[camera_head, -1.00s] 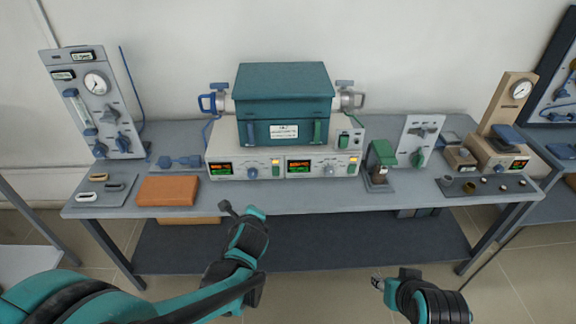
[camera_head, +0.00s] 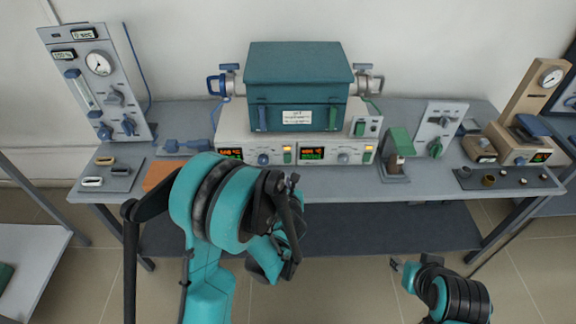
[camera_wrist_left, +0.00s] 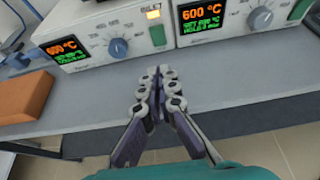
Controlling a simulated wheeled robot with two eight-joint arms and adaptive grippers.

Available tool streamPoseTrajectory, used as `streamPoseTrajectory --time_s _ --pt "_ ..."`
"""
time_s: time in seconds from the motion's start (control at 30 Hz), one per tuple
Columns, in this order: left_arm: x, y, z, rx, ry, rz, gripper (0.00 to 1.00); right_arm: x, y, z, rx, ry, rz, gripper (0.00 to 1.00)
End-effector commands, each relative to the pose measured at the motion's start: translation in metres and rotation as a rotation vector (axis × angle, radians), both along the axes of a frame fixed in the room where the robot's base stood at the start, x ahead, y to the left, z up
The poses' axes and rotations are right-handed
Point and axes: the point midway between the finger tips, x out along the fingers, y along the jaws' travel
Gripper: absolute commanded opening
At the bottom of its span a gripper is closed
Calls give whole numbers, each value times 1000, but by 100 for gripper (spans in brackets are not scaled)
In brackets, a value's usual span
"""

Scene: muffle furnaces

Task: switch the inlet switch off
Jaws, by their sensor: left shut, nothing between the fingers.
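The teal muffle furnace (camera_head: 300,75) sits on a white control console (camera_head: 330,157) with two lit displays, round knobs and small lit switches. In the left wrist view the console shows a blue-grey knob (camera_wrist_left: 118,48), an amber-lit switch (camera_wrist_left: 153,14) and a green rocker (camera_wrist_left: 157,35). No label reading inlet is legible, so I cannot tell which control is the inlet switch. My left gripper (camera_head: 293,181) is shut and empty, in front of the console and apart from it; its closed fingertips (camera_wrist_left: 157,72) show in the left wrist view. My right gripper (camera_head: 395,264) is low in front of the bench.
An orange block (camera_head: 160,176) is partly hidden by my left arm. The bench front edge (camera_head: 400,200) lies below the console.

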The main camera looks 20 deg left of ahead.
Motion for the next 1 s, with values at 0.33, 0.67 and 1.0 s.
streamPoseTrajectory --time_s 0.33,0.67,1.0 --pt "49 15 -26 -2 -1 3 0 0 0 -5 0 0 0 40" --pt "105 31 -41 -1 0 3 0 0 0 -25 0 0 0 40" --pt "124 36 -36 -2 0 1 0 0 0 -29 0 0 0 40"
